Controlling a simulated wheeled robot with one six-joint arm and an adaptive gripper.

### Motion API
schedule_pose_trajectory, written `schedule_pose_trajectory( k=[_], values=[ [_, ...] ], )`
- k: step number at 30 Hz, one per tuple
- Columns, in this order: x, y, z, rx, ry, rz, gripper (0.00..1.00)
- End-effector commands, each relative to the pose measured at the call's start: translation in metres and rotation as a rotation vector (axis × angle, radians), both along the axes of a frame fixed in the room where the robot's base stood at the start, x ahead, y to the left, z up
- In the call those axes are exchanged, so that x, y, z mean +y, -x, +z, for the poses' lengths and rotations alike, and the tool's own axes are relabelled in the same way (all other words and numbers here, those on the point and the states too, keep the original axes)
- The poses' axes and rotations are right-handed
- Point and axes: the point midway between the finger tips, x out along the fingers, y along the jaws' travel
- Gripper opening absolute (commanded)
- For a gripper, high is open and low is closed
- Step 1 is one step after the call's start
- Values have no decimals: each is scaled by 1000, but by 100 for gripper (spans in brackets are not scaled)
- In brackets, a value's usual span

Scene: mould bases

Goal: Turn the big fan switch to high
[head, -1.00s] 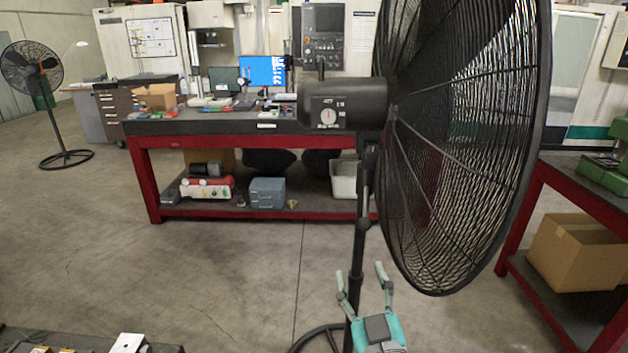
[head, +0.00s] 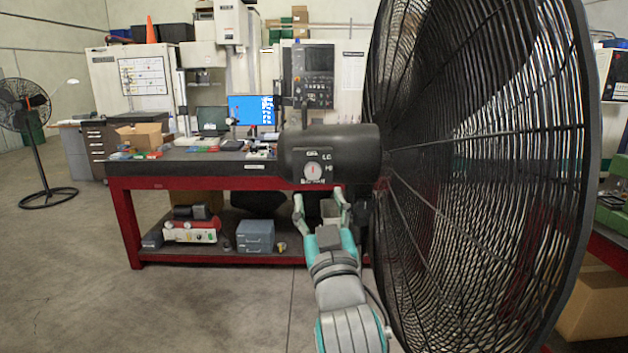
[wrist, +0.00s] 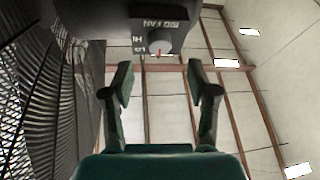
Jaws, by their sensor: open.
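The big fan (head: 480,180) stands close on the right, its round black cage filling that side of the head view. Its motor housing (head: 350,150) carries a switch plate with a round pale knob (head: 312,171). In the wrist view the knob (wrist: 161,43) sits below the words "BIG FAN", with "HI" and "LO" marked to its left. My gripper (head: 322,198) is open and empty, just below the housing. In the wrist view its two fingers (wrist: 163,82) are spread apart, with the knob beyond and between them, not touched.
The fan cage is close to the right of my arm. Behind stands a red-framed workbench (head: 205,169) with a monitor, laptop and boxes. A second fan (head: 24,105) stands far left. The floor at left (head: 130,310) is clear.

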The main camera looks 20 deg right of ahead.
Motion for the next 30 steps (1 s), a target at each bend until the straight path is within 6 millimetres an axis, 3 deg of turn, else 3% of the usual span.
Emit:
schedule_pose_trajectory(
  k=[10, 23, 24, 30],
  values=[
    [-8, -48, 20, -1, 0, 0, 59],
    [-10, -57, 24, 0, 0, 0, 59],
    [-9, -57, 24, 0, -1, 0, 56],
    [-9, -57, 24, 0, 0, 0, 6]
  ],
)
